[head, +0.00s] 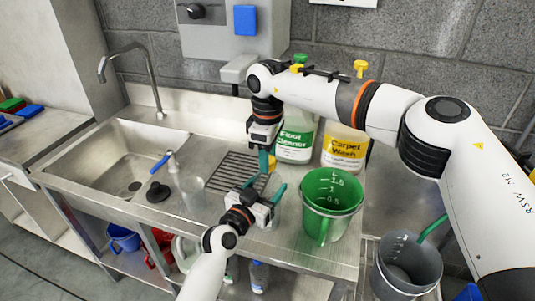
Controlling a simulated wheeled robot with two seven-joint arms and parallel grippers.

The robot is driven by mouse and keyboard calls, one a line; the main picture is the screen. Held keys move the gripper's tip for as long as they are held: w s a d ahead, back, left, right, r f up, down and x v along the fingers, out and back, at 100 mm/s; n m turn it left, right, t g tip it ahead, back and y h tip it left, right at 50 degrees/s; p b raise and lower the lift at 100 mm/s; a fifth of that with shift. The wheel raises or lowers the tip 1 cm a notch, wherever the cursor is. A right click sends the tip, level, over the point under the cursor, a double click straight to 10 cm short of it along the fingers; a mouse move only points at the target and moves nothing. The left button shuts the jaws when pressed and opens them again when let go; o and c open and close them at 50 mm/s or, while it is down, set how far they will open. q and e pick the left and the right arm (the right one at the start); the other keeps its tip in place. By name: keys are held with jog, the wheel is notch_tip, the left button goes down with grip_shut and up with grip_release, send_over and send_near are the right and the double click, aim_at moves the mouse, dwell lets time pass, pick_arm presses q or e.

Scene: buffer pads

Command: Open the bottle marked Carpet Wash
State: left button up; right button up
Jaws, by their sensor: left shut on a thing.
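The Carpet Wash bottle (344,150), white with a yellow label, stands upright at the back of the steel counter. My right arm hides its upper body; a yellow cap (360,67) shows above the arm in line with it. My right gripper (263,162) points down, left of the bottle and apart from it. Its fingers are seen edge-on, so its opening is unclear. My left gripper (266,187) is low over the counter's front, its teal fingers around what looks like a clear container (266,213), partly hidden.
A white Floor Cleaner bottle (296,142) stands left of the Carpet Wash. A green measuring jug (331,207) is in front of both. A grey bucket (407,267) is at lower right. The sink (127,160) and drain grid (232,172) lie left.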

jog(key=c, duration=0.6)
jog(key=shift+c, duration=0.2)
